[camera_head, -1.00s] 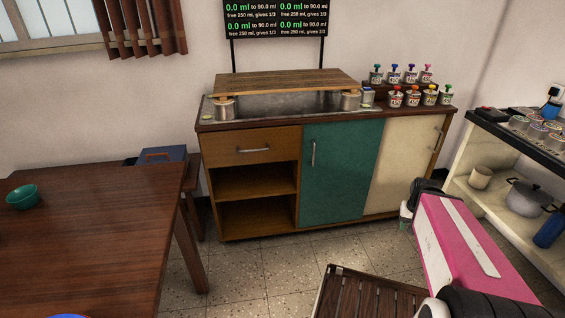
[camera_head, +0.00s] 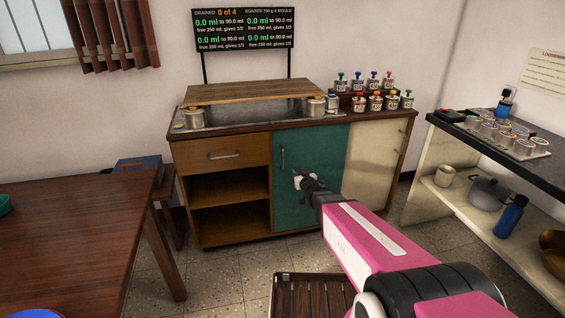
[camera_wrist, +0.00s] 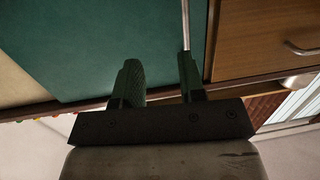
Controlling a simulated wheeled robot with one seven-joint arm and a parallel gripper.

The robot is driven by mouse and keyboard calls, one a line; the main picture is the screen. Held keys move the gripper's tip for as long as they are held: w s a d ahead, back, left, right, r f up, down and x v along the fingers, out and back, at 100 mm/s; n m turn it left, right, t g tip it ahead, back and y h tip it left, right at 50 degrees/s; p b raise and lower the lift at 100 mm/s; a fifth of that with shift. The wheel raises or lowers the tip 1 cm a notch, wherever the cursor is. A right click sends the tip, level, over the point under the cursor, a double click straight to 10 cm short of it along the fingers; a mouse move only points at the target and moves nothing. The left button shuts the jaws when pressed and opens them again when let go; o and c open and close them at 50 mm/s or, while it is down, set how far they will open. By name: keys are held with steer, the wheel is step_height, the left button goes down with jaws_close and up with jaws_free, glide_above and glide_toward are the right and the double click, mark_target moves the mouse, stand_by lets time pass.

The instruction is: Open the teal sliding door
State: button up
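The teal sliding door (camera_head: 320,150) is the middle front panel of the wooden cabinet, with a thin upright metal handle (camera_head: 282,158) near its left edge. My gripper (camera_head: 302,181) is in front of the door, to the right of the handle and lower. In the wrist view, which appears upside down, the two dark fingers (camera_wrist: 160,80) are apart with nothing between them. The handle also shows there (camera_wrist: 185,24), just beyond the tip of the right-hand finger. I cannot tell whether they touch. The door covers the middle bay of the cabinet.
A cream door (camera_head: 376,165) is right of the teal one. A drawer (camera_head: 225,155) and open shelves are to the left. A slatted wooden stool (camera_head: 312,295) stands below my arm. A brown table (camera_head: 75,235) is at the left and a shelf unit (camera_head: 480,160) at the right.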

steer(key=w+a, duration=0.2)
steer(key=w, duration=0.1)
steer(key=w+a+y, duration=0.1)
steer(key=w+a, duration=0.2)
steer(key=w+a+n+y, duration=0.1)
steer(key=w+a, duration=0.1)
steer(key=w, duration=0.1)
steer(key=shift+w+a+r, duration=0.3)
steer(key=shift+r, duration=0.05)
jaws_close()
